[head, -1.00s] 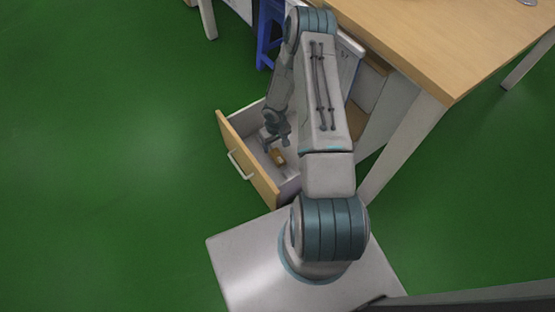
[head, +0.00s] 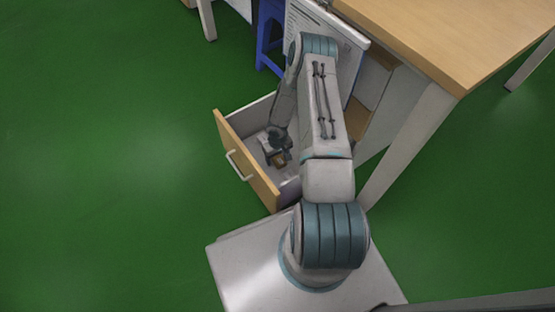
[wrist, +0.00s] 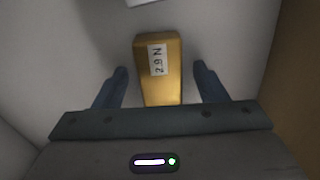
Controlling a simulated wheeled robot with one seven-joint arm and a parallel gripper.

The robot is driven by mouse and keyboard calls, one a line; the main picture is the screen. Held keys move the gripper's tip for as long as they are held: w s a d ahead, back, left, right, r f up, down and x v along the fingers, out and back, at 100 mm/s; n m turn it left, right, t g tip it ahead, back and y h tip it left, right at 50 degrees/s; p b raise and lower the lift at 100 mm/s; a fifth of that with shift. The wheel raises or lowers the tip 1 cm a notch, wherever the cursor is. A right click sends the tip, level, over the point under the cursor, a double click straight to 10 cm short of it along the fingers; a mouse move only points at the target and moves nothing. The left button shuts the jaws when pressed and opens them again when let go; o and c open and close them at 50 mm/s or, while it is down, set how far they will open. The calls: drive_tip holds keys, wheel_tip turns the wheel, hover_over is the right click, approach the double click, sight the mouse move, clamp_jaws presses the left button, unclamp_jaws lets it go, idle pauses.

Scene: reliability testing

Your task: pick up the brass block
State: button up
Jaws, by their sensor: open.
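The brass block (wrist: 160,88) lies on the floor of the open drawer (head: 243,162), with a white label reading "N 6 2" or similar on its upper face. In the wrist view my gripper (wrist: 161,80) is open, with one dark finger on each side of the block and a gap between each finger and the block. The near end of the block is hidden behind the gripper body. In the head view my gripper (head: 279,152) is down inside the drawer, and it covers much of the block (head: 282,163).
The drawer's wooden front (head: 246,163) and pale walls stand close around my gripper. A wooden-topped table (head: 460,40) with a pale leg (head: 408,145) stands to the right. A blue stool (head: 267,38) is behind the drawer. Green floor is clear on the left.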

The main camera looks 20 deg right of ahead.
clamp_jaws()
drive_tip(key=shift+r, duration=0.15)
wheel_tip(320, 180, up, 10)
drive_tip(key=p, duration=0.4)
wheel_tip(320, 180, up, 14)
drive_tip(key=f+p, duration=0.1)
drive_tip(key=p, duration=0.7)
hover_over(278, 157)
drive_tip(key=w+a+r+m+b, duration=0.1)
drive_tip(key=w+a+r+b, duration=0.35)
drive_tip(key=r, duration=0.25)
drive_tip(key=w+a+r+b, duration=0.4)
drive_tip(key=a+r, duration=0.2)
drive_tip(key=r, duration=0.2)
drive_tip(key=s+r+p, duration=0.4)
drive_tip(key=r+p, duration=1)
drive_tip(key=p, duration=0.2)
drive_tip(key=s+r+p, duration=0.5)
drive_tip(key=r+p, duration=0.9)
drive_tip(key=p, duration=0.2)
drive_tip(key=shift+r+p, duration=0.25)
drive_tip(key=shift+p, duration=0.05)
